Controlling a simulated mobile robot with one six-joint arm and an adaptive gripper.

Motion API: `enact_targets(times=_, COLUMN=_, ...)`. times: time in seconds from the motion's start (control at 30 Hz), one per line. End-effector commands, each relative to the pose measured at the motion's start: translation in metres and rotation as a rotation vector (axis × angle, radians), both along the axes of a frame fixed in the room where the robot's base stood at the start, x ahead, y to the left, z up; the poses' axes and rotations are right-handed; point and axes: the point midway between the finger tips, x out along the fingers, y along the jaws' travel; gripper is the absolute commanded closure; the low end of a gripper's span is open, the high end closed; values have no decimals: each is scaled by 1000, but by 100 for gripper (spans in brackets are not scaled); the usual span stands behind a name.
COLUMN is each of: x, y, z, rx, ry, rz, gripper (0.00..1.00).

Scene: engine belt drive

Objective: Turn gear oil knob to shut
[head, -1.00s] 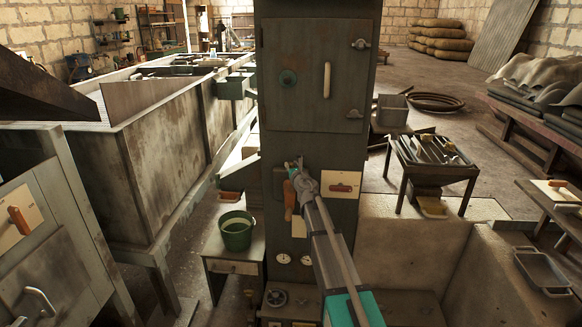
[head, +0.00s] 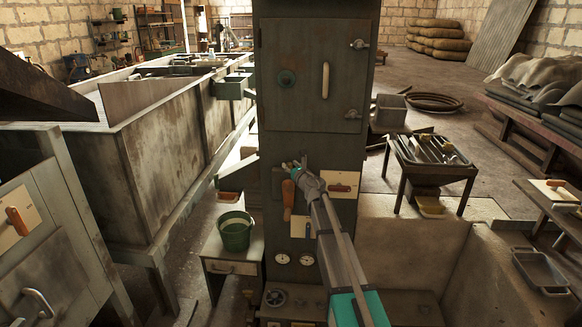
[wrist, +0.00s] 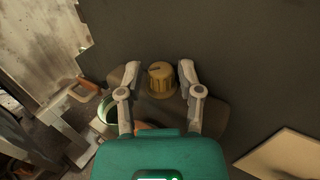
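A ribbed yellow knob (wrist: 161,80) with a dark pointer line sits on a brown plate on a dark panel in the wrist view; I take it for the gear oil knob. My gripper (wrist: 159,73) is open, with one finger on each side of the knob and a visible gap to each. In the head view my gripper (head: 293,167) is at the front of the dark cabinet (head: 310,145), above an orange handle (head: 288,201). The knob is not clearly visible there, and its shut mark cannot be read.
A cream plate with a red-brown handle (head: 341,188) is right of my gripper. Gauges (head: 281,259) sit lower on the cabinet. A green bucket (head: 236,232) stands on a small table at left. A stone trough (head: 420,240) is at right.

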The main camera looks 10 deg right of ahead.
Motion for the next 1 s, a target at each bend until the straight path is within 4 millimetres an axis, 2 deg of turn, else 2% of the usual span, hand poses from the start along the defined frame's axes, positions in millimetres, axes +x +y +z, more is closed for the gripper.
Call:
enact_targets(times=0.57, x=-6, y=-2, z=0, rx=0, ry=0, rz=-2, gripper=34)
enact_targets(times=0.77, x=-25, y=-6, z=0, rx=0, ry=0, rz=-1, gripper=34)
enact_targets(times=1.0, x=-61, y=-16, z=0, rx=0, ry=0, rz=-2, gripper=34)
